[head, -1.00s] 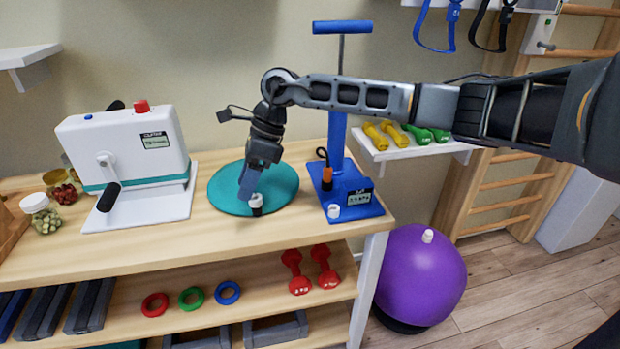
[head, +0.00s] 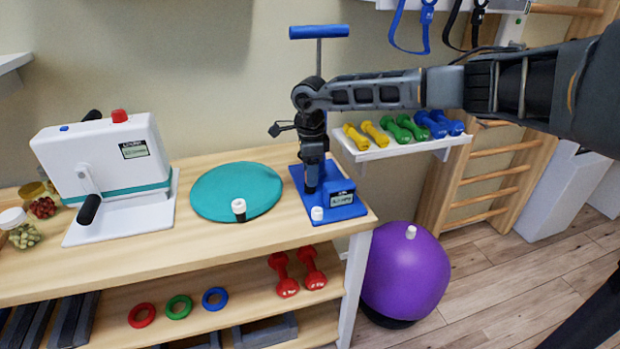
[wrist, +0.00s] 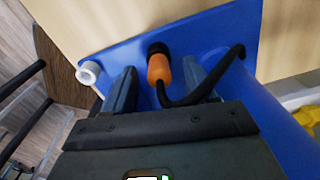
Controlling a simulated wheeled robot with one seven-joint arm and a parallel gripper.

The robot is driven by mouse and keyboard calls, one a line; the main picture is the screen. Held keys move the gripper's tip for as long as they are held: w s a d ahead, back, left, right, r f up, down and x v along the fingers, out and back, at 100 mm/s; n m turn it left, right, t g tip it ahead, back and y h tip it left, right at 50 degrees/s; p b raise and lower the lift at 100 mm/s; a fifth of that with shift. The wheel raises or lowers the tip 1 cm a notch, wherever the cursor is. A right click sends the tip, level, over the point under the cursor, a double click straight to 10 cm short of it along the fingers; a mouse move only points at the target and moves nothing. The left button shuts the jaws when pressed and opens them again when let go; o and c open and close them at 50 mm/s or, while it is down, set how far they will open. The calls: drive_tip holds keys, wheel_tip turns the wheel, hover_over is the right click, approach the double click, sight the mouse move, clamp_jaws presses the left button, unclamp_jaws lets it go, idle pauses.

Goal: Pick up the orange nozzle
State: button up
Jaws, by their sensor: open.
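The orange nozzle (wrist: 159,69) shows in the wrist view, with a black tip and a black hose curving away to the right. It is over the blue base plate of the pump (wrist: 215,33) and lies between the two fingers of my gripper (wrist: 160,82). The fingers are apart, and I cannot tell whether either touches it. In the head view my gripper (head: 311,188) points down over the blue pump base (head: 345,210), and the nozzle is hidden behind it.
A white cap (head: 317,213) stands on the pump base's front corner. Left of it are a teal disc (head: 215,190) with a white-and-black piece (head: 239,209), and a white machine (head: 110,160). The pump's upright and handle (head: 319,32) rise behind my gripper.

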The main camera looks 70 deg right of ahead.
drive_tip(key=shift+f, duration=0.55)
clamp_jaws()
